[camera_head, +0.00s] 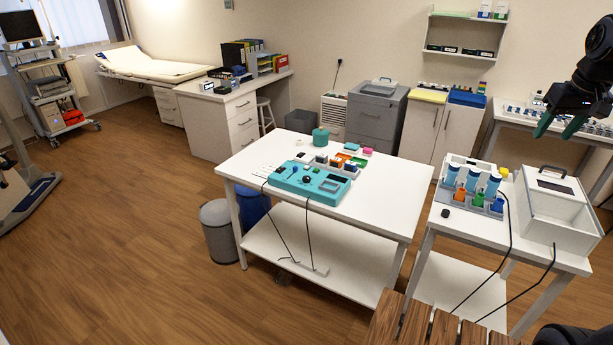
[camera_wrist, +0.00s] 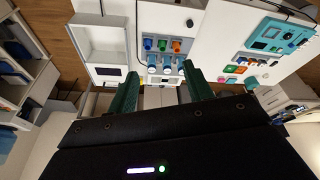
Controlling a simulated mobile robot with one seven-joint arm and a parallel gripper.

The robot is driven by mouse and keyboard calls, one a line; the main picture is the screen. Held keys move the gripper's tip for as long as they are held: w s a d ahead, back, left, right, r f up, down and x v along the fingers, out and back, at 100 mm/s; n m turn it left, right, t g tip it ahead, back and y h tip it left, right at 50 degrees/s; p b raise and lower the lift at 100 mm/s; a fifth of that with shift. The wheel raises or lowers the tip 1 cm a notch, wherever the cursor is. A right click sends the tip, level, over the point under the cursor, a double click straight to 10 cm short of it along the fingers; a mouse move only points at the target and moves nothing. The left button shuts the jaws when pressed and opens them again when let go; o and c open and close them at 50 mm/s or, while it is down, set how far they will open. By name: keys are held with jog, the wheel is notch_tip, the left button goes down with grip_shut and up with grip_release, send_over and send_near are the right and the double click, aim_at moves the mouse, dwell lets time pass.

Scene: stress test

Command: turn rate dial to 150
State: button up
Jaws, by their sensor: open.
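The device also shows at the upper right of the wrist view (camera_wrist: 280,35). My gripper (camera_head: 558,128) is high at the right in the head view, over the right-hand side of the room and far from the device. Its green fingers stand apart with nothing between them, also in the wrist view (camera_wrist: 159,72).
A white side table (camera_head: 450,222) bears a grey rack (camera_head: 468,203) with blue-capped bottles and coloured items, and a white box (camera_head: 555,215). Small coloured blocks (camera_head: 340,160) and a teal pot (camera_head: 320,137) stand behind the device. Black cables hang from the table's front.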

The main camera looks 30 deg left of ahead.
jog(key=w+a+f+n+g, duration=0.1)
jog(key=w+a+n, duration=0.2)
jog(key=w+a, duration=0.7)
jog(key=w+a+f+n+g, duration=0.15)
jog(key=w+a, duration=0.55)
jog(key=a, duration=0.7)
jog(key=n+h, duration=0.1)
jog(key=n, duration=0.8)
send_over(306, 177)
notch_tip(306, 177, down, 29)
jog(key=shift+g, duration=0.45)
notch_tip(306, 177, down, 10)
jog(key=shift+d+f, duration=0.1)
jog(key=shift+f, duration=0.05)
jog(key=c, duration=1)
